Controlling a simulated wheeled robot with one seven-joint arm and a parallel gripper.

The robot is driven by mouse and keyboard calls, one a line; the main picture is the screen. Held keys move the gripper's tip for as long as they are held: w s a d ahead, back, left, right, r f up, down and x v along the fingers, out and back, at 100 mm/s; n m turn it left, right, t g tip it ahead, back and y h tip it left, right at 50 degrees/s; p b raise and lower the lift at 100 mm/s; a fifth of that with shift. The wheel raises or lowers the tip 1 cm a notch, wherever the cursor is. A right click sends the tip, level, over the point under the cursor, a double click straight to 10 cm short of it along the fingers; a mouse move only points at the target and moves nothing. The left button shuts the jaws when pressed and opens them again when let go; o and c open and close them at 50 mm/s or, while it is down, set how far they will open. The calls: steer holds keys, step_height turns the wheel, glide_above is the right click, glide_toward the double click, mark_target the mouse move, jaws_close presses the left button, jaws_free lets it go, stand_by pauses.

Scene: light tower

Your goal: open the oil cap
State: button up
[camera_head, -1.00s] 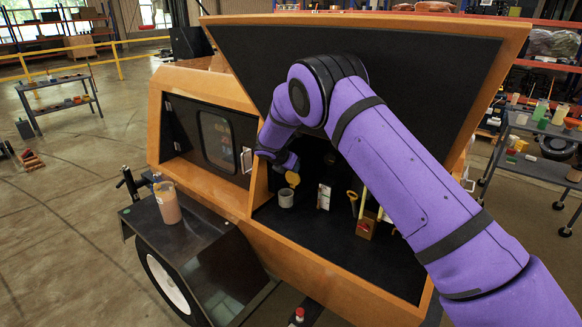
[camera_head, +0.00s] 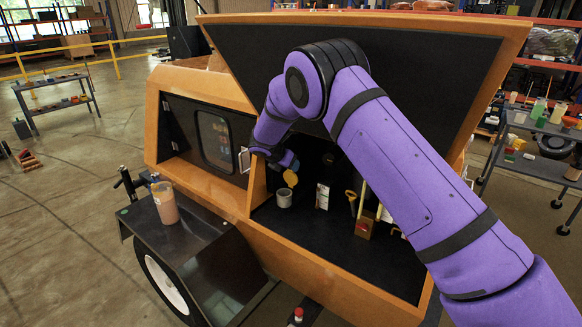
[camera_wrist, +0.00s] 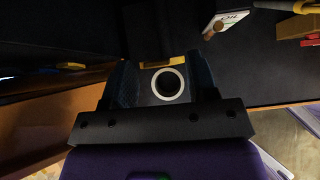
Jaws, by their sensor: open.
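The oil filler neck (camera_head: 284,198) is a short grey cylinder on the black floor of the open compartment. The yellow round oil cap (camera_head: 290,178) stands tilted up beside its top. In the wrist view the neck shows as a pale ring (camera_wrist: 168,98) with a dark open hole, and the cap is a yellow strip (camera_wrist: 160,63) just beyond it. My gripper (camera_wrist: 161,72) is open, its dark fingers on either side of the neck and cap in that view, holding nothing. In the head view my gripper (camera_head: 289,163) is small and partly hidden, just above the cap.
A dipstick with a yellow handle (camera_head: 351,197), a white label card (camera_head: 322,197) and a brown box (camera_head: 364,229) stand right of the neck. A cup (camera_head: 165,203) stands on the left fender.

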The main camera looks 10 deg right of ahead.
steer(key=s+a, duration=0.8)
steer(key=shift+s+a, duration=0.15)
steer(key=shift+a, duration=0.05)
steer(key=shift+f, duration=0.1)
